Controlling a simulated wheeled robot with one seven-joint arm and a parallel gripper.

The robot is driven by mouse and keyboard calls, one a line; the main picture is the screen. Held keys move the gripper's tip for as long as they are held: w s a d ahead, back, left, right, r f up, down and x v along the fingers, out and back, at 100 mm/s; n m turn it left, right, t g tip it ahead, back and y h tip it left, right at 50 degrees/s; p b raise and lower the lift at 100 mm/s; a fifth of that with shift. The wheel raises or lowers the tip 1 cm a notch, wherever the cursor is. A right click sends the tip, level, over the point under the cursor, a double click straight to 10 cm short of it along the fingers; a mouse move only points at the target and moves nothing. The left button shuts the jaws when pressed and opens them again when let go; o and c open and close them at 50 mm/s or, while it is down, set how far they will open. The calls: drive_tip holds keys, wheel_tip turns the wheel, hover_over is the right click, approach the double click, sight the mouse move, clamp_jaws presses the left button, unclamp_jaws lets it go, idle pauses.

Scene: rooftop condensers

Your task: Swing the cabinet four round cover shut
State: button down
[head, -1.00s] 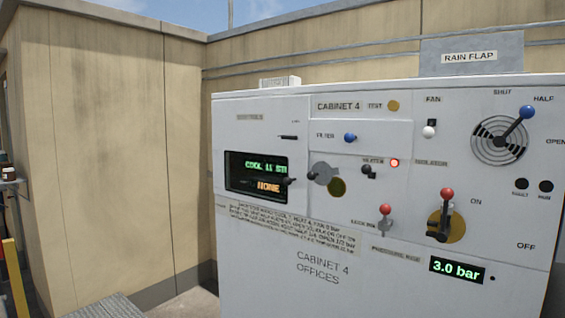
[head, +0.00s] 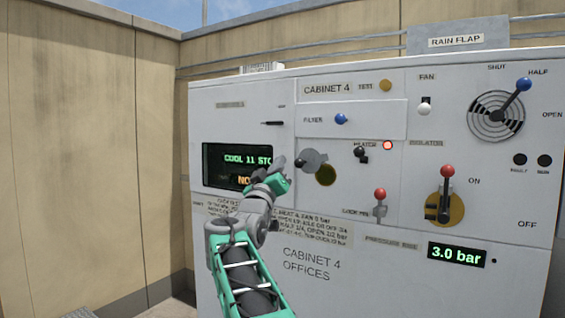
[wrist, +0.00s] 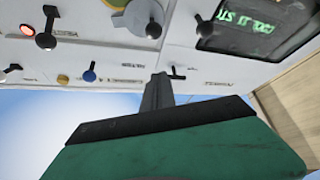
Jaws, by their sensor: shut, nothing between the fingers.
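The round cover (head: 314,157) is a grey disc with a black ball knob on the front of cabinet four. It sits up and left of an olive-yellow disc (head: 326,176), which is largely uncovered. In the wrist view the cover (wrist: 135,18) and its knob are at the top, with a bit of yellow beside it. My gripper (head: 279,163) is just left of the cover's knob, in front of the display's right edge. Its fingers are shut and empty. In the wrist view my gripper (wrist: 158,90) points at the panel; I cannot tell whether it touches anything.
The display (head: 225,160) is partly hidden by my arm. A black-knobbed heater lever (head: 360,153), a red-knobbed lock lever (head: 380,200) and a large red-knobbed isolator handle (head: 446,190) stand out to the right. A beige wall (head: 90,150) is at left.

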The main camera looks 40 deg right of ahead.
sight(305, 162)
drive_tip(key=w+d+p, duration=0.1)
drive_tip(key=d, duration=0.1)
drive_tip(key=w+d+p, duration=0.1)
drive_tip(key=d+p, duration=0.1)
drive_tip(key=d, duration=0.1)
drive_tip(key=w+d+p, duration=0.1)
drive_tip(key=d, duration=0.2)
drive_tip(key=shift+r, duration=0.4)
